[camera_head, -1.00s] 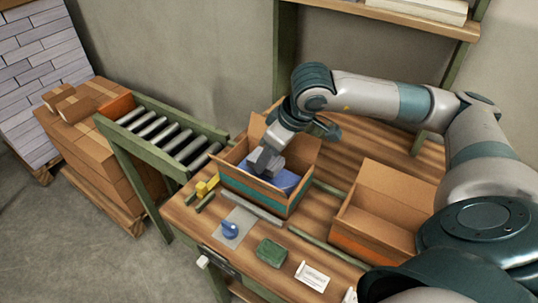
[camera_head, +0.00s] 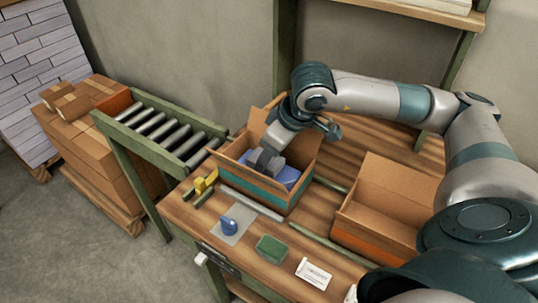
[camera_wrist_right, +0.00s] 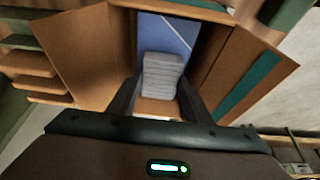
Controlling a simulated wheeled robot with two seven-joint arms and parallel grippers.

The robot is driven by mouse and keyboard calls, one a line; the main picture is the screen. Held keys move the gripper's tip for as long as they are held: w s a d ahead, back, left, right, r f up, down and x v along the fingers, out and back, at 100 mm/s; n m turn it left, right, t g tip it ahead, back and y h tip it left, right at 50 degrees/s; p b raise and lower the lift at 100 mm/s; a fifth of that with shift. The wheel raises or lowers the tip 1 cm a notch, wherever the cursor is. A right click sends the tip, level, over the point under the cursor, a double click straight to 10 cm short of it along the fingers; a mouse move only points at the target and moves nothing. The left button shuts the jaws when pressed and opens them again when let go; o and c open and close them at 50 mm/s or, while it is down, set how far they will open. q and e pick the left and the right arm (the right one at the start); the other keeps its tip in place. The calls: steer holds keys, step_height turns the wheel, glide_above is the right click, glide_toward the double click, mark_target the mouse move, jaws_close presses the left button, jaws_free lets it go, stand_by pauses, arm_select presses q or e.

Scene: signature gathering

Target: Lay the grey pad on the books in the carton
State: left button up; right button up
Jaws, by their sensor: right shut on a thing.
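The carton (camera_head: 252,184) with a teal band stands open on the workbench, its flaps up. Blue books (camera_head: 287,174) lie inside it; the wrist view also shows their blue top (camera_wrist_right: 165,32) with a pale line. My right gripper (camera_head: 266,161) reaches down into the carton from above. It is shut on the ribbed grey pad (camera_wrist_right: 163,76), which sits between its dark fingers over the carton's inside. Part of the blue top is hidden behind the pad. I cannot tell whether the pad touches the books. My left gripper is not in view.
An open carton with an orange band (camera_head: 372,240) stands to the right. A blue-handled stamp (camera_head: 229,227), a green block (camera_head: 271,250), a white card (camera_head: 313,274) and a yellow item (camera_head: 206,182) lie near the front. A roller conveyor (camera_head: 170,135) meets the bench at left.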

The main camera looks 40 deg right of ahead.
stand_by(0.3)
steer(key=shift+f+b, duration=0.7)
steer(key=shift+b, duration=0.2)
stand_by(0.4)
steer(key=o, duration=1.1)
